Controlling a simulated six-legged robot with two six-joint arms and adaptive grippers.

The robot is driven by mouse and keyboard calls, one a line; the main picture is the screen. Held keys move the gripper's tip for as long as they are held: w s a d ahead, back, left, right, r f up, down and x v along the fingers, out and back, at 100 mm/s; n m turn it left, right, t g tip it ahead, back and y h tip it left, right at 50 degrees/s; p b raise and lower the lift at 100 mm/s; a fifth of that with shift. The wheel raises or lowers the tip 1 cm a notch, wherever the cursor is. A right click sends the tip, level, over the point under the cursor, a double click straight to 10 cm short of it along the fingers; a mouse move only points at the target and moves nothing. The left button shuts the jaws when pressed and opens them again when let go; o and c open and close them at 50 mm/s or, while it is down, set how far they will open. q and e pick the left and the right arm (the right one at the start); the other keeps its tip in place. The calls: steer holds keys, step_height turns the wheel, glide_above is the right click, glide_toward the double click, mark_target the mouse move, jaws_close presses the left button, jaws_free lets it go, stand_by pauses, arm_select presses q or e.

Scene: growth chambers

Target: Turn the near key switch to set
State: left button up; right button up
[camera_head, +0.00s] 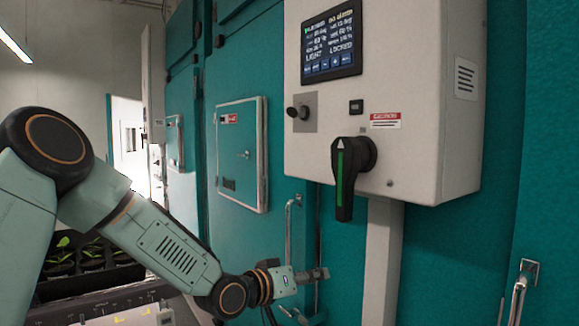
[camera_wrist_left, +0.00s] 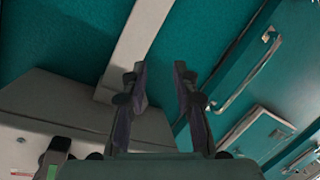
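The near key switch (camera_head: 298,112) is a small black knob on a grey plate, on the front of a white control box (camera_head: 425,150). It sits left of a small black button and above a large black rotary handle (camera_head: 343,180) with a green stripe. My left gripper (camera_head: 322,274) is below the box, low in front of the teal wall, apart from the switch. In the left wrist view its two fingers (camera_wrist_left: 160,70) are spread with nothing between them. The box (camera_wrist_left: 60,110) shows there at lower left; I cannot make out the switch clearly. My right gripper is not in view.
A lit screen (camera_head: 331,42) sits above the switch. A grey conduit (camera_head: 382,260) runs down from the box. A metal door handle (camera_head: 289,230) stands near my left gripper. Left of it are a small teal hatch (camera_head: 242,155) and a black plant tray (camera_head: 90,283).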

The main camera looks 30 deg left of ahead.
arm_select(q)
steer(key=w+a+r+t+p, duration=0.1)
steer(key=a+r+t+p, duration=0.3)
steer(key=r, duration=1.2)
steer(key=t+p, duration=0.2)
steer(key=p, duration=0.2)
glide_toward(290, 112)
steer(key=w, duration=0.3)
steer(key=shift+n, duration=0.4)
steer(key=x, duration=0.3)
steer(key=r+x, duration=0.1)
steer(key=x, duration=0.2)
steer(key=shift+w+r, duration=0.1)
steer(key=shift+w, duration=0.05)
steer(key=shift+w+r, duration=0.15)
steer(key=shift+w, duration=0.45)
steer(key=shift+d+r, duration=0.15)
steer(key=shift+d, duration=0.1)
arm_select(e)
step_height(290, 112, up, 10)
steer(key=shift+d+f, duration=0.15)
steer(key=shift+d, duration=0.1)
arm_select(q)
steer(key=shift+c, duration=0.5)
steer(key=shift+w, duration=0.1)
jaws_close()
